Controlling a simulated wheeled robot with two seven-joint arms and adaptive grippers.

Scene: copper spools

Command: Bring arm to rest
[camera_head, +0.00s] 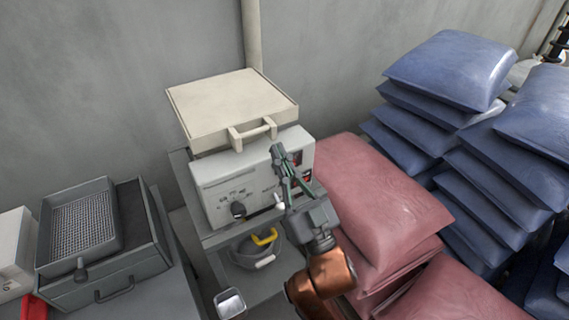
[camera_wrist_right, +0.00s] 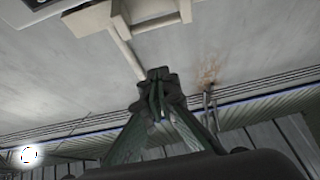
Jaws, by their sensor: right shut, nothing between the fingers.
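My right gripper (camera_head: 279,153) is in front of the control box in the head view, its green-grey fingers pointing up and closed together. It holds nothing. In the right wrist view the closed fingertips (camera_wrist_right: 158,75) point at the wall and ceiling area. My copper-coloured right arm comes up from the bottom of the head view. My left gripper does not show.
A cream-lidded box (camera_head: 235,105) sits on the white control box (camera_head: 225,190), on a grey shelf. A bucket (camera_head: 240,258) stands below. A mesh-topped case (camera_head: 110,270) is at left. Pink sacks (camera_head: 375,200) and blue sacks (camera_head: 450,70) are piled at right.

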